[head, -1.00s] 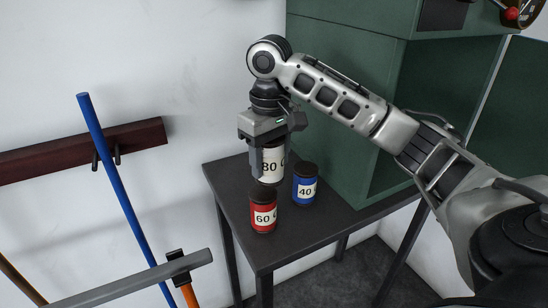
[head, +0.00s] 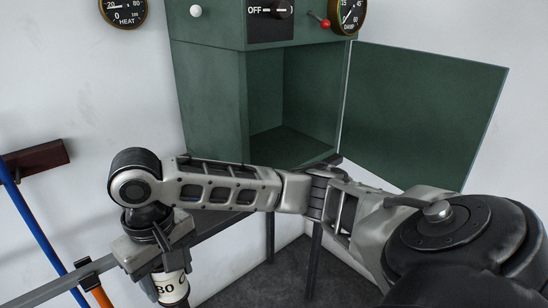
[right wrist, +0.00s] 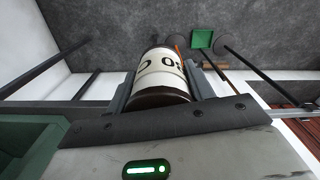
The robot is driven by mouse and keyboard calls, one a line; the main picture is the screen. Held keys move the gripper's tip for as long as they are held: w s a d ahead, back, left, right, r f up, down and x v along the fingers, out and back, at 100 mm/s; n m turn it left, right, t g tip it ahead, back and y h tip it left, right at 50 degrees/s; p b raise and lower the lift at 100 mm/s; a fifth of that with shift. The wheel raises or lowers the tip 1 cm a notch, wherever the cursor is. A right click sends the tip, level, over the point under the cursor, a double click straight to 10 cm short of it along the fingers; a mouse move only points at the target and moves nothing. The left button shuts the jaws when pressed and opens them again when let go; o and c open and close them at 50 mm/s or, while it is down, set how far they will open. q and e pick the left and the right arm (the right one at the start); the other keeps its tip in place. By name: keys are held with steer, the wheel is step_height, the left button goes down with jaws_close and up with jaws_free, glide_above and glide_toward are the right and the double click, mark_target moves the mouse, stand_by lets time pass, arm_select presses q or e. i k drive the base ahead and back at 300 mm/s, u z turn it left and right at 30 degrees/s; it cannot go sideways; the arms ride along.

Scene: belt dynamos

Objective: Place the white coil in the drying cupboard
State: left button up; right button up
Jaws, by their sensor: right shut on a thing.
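The white coil (head: 171,287), a cylinder with dark ends and a label reading 80, hangs upright in my right gripper (head: 163,268), low at the left of the head view. The right wrist view also shows the coil (right wrist: 160,72) between the two fingers, which are shut on it. The green drying cupboard (head: 212,95) stands at the upper middle of the head view, right of and beyond the gripper. Its door (head: 420,115) is swung open to the right, and the part of its inside that shows is empty. My left gripper is not in view.
The cupboard's top panel (head: 270,22) carries a switch reading OFF, a red-knobbed lever (head: 322,21) and a dial. A blue pole (head: 40,235) and a grey rail (head: 72,280) are at the left.

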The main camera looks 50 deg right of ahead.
mark_target(272, 151)
steer(key=k, duration=1)
steer(key=z, duration=0.7)
steer(key=i, duration=2)
steer(key=u, duration=0.15)
